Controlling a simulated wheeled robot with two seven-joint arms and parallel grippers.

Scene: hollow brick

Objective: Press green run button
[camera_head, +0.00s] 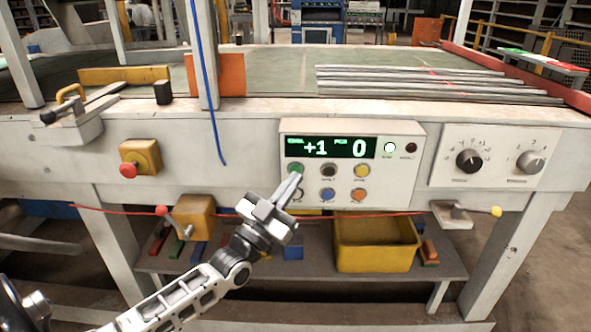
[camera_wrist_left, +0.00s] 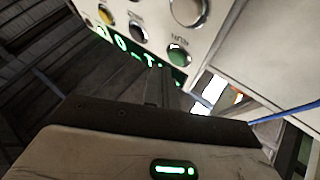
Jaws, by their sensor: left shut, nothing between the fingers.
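The green run button (camera_head: 296,169) is at the upper left of the button group on the white control panel (camera_head: 405,180). My left gripper (camera_head: 293,180) is shut and empty, with its fingertips just below the green button and overlapping its lower edge. I cannot tell whether they touch it. The left wrist view shows the green button (camera_wrist_left: 178,55) beyond the gripper's dark fingers (camera_wrist_left: 168,92), with the panel face tilted. My right gripper is out of view.
The display (camera_head: 332,147) above the buttons reads +1 and 0. Black, yellow, blue and orange buttons sit close by. A red knob on a yellow box (camera_head: 140,158) is at left, and two dials (camera_head: 469,161) at right. A red cord (camera_head: 340,215) runs below.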

